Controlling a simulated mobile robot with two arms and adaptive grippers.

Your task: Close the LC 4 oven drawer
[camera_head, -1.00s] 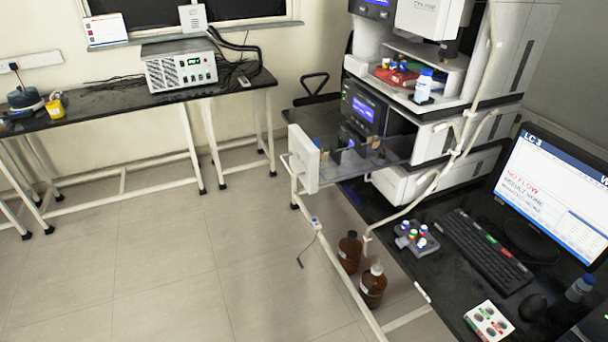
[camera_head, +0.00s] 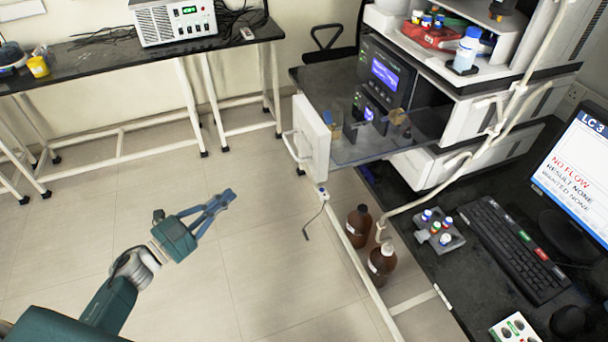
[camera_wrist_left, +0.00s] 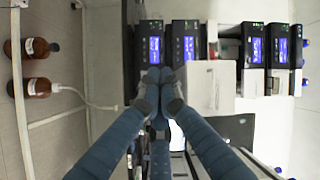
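A clear-walled drawer (camera_head: 365,143) sticks out to the left from the instrument stack. Its white front panel (camera_head: 311,137) has a handle (camera_head: 289,147) on its outer face. The drawer stands open, with small parts inside. I see no LC 4 label; the monitor (camera_head: 575,185) reads LC 3. My left gripper (camera_head: 229,196) is over the floor, left of and apart from the drawer front. Its fingers meet at the tips and hold nothing. The tips also show together in the left wrist view (camera_wrist_left: 160,76). My right gripper is not in view.
Two brown bottles (camera_head: 359,226) (camera_head: 381,262) stand below the drawer, beside the white bench frame. A vial rack (camera_head: 436,232) and keyboard (camera_head: 512,247) lie on the black bench. A second table (camera_head: 100,57) stands at the back left. The floor before the drawer is open.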

